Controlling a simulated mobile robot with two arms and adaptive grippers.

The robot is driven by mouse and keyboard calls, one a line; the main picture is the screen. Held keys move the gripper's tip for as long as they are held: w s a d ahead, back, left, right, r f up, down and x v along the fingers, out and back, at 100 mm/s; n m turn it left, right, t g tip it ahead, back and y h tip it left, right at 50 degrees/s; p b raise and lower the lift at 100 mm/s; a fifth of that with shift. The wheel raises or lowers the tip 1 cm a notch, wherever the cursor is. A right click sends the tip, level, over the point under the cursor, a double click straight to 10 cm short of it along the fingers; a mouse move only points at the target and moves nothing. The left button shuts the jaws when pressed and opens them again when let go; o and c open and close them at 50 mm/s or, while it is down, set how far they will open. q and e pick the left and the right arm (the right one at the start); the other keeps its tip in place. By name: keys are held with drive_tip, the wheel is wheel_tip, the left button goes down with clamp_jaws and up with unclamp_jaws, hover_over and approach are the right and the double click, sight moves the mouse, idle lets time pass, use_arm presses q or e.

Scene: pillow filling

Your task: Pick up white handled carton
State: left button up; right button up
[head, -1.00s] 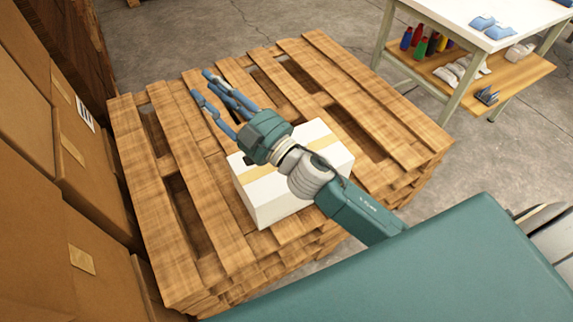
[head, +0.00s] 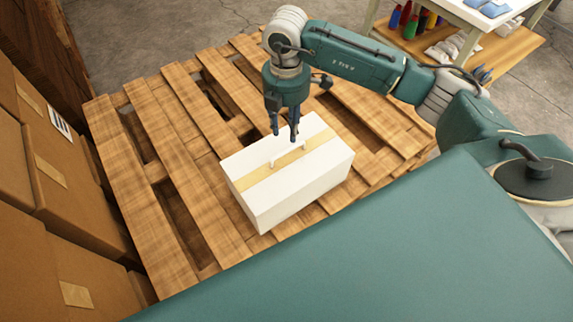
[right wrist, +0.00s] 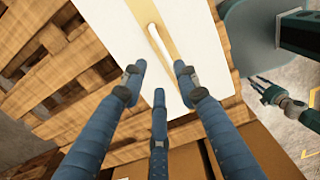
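The white carton (head: 290,193) sits on a wooden pallet, with a tan tape band and a thin white handle (head: 287,157) on its top. My right gripper (head: 284,136) points down just above the far part of the carton's top, close to the handle. In the right wrist view the handle (right wrist: 159,44) lies beyond the spread blue fingers of the gripper (right wrist: 158,82), with nothing between them. My left gripper (right wrist: 268,88) appears at the right of the right wrist view, small, with its fingers apart; it is not in the head view.
The wooden pallet (head: 170,140) has slats with gaps and is otherwise bare. Stacked brown cardboard boxes (head: 80,185) stand along its left side. A table (head: 465,14) with a lower shelf of bottles and other items stands at the upper right.

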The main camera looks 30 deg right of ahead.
sight(287, 157)
wheel_tip(287, 157, down, 4)
drive_tip(key=shift+r, duration=0.15)
drive_tip(key=shift+s+a+f+p, duration=0.1)
drive_tip(key=shift+s+f+p, duration=0.1)
drive_tip(key=shift+f, duration=0.7)
drive_tip(key=shift+s+f+p, duration=0.1)
drive_tip(key=shift+f+p, duration=0.15)
drive_tip(key=shift+f, duration=0.65)
drive_tip(key=shift+s+a+f+p, duration=0.1)
drive_tip(key=shift+s+f+p, duration=0.1)
drive_tip(key=shift+f, duration=0.7)
clamp_jaws()
drive_tip(key=shift+w+r, duration=0.1)
drive_tip(key=shift+w, duration=0.05)
